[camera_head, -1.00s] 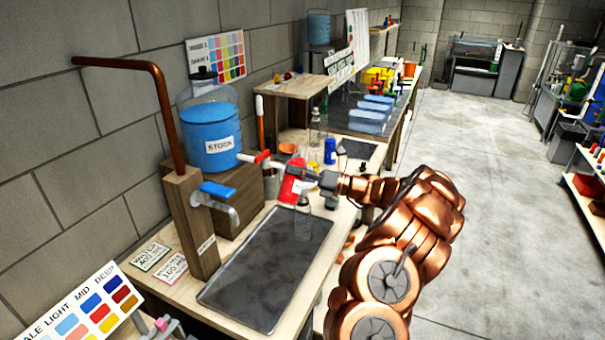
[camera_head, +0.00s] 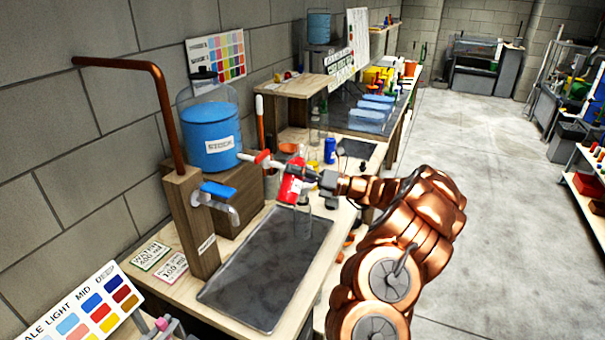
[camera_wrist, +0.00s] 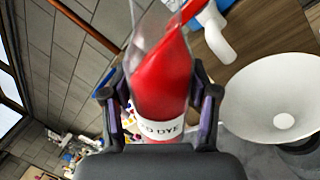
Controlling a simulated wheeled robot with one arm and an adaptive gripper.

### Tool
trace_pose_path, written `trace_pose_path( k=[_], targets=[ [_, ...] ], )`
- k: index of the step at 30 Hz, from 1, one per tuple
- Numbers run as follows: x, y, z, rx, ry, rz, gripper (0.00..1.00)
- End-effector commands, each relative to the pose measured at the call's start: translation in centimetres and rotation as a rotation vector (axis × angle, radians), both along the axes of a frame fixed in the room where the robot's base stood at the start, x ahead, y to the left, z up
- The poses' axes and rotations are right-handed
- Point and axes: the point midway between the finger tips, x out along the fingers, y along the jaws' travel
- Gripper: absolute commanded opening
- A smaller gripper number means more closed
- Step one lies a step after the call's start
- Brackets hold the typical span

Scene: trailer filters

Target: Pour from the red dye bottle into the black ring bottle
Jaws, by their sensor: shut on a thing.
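My gripper (camera_head: 312,184) is shut on the red dye bottle (camera_head: 291,188), a clear bottle of red liquid held above the dark tray. In the wrist view the red dye bottle (camera_wrist: 163,85) sits between my two fingers. Its label is partly hidden, and its liquid surface slants across the glass, so it is tilted. A clear bottle (camera_head: 303,222) stands on the tray just below the red bottle. It may be the black ring bottle, but I cannot make out a ring. Whether red liquid is leaving the held bottle cannot be told.
The dark tray (camera_head: 258,278) is otherwise clear. A tap with a blue handle (camera_head: 219,191) on a wooden post stands left of it. The blue STOCK jar (camera_head: 209,135) is behind. A blue bottle (camera_head: 330,150) stands beyond my gripper. A white bowl-like object (camera_wrist: 275,95) shows in the wrist view.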

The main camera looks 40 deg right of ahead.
Motion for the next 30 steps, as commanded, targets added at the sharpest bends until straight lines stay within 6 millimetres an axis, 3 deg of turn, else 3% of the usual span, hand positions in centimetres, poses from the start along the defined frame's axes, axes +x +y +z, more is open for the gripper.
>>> trace_pose_path(
  k=[30],
  targets=[
    [-0.14,0.18,-0.27,0.051,0.033,0.0,0.08]
  ],
)
